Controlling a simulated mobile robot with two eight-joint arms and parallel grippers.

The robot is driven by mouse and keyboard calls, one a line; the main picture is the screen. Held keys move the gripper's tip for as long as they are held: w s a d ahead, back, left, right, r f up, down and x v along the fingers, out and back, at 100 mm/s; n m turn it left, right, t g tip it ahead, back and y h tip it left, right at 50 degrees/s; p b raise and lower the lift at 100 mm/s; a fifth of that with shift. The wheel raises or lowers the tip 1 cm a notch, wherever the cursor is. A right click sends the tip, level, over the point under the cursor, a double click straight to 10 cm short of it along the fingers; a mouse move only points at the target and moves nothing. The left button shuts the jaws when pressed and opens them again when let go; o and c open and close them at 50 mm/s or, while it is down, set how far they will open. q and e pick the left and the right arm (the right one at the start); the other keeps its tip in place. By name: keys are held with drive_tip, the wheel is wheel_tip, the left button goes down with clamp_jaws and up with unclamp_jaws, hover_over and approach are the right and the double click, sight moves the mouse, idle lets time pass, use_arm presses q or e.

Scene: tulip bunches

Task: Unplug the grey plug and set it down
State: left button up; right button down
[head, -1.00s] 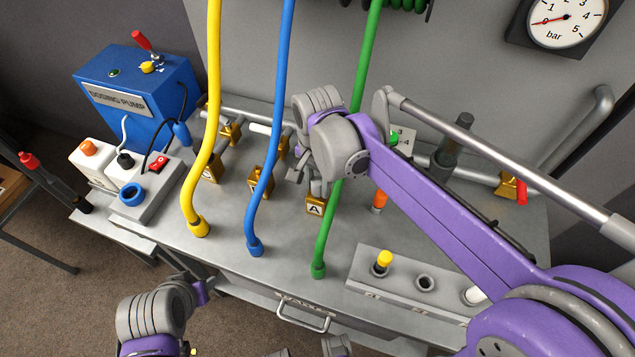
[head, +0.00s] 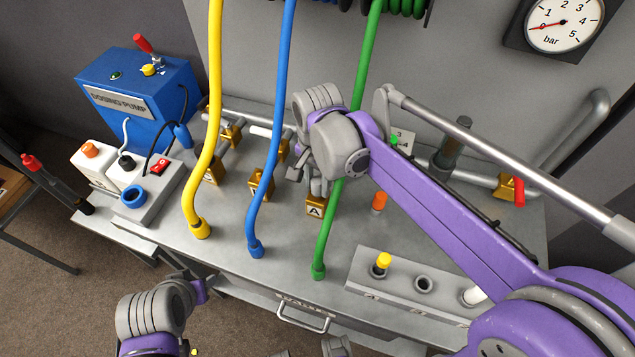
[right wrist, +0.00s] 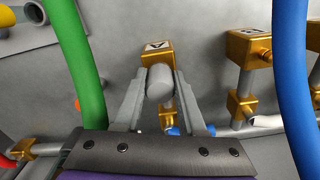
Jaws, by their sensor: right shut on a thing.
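The grey plug (right wrist: 160,82) shows in the right wrist view as a short rounded cylinder in front of brass block A (right wrist: 155,52). Block A also shows in the head view (head: 314,206). My right gripper (right wrist: 158,92) is shut on the plug, one finger on each side. I cannot tell whether the plug is still seated in the block.
The green hose (head: 330,220) passes close beside my right gripper; blue (head: 262,200) and yellow (head: 203,165) hoses hang further left. A grey rack (head: 400,288) with holes stands front right. Bare bench top (head: 285,265) lies in front of the blocks. The dosing pump (head: 135,100) is back left.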

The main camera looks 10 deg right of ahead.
sight(317, 181)
use_arm(q)
drive_tip(key=shift+w+r+p, duration=0.25)
drive_tip(key=shift+r+p, duration=0.3)
drive_tip(key=shift+r, duration=0.3)
use_arm(e)
drive_tip(key=shift+r, duration=1.05)
drive_tip(key=shift+r, duration=0.1)
drive_tip(key=shift+r+p, duration=1.1)
drive_tip(key=shift+r, duration=0.85)
use_arm(q)
drive_tip(key=r, duration=0.1)
drive_tip(key=w+r, duration=0.1)
drive_tip(key=r, duration=0.1)
drive_tip(key=shift+w, duration=0.15)
use_arm(e)
drive_tip(key=shift+f, duration=0.15)
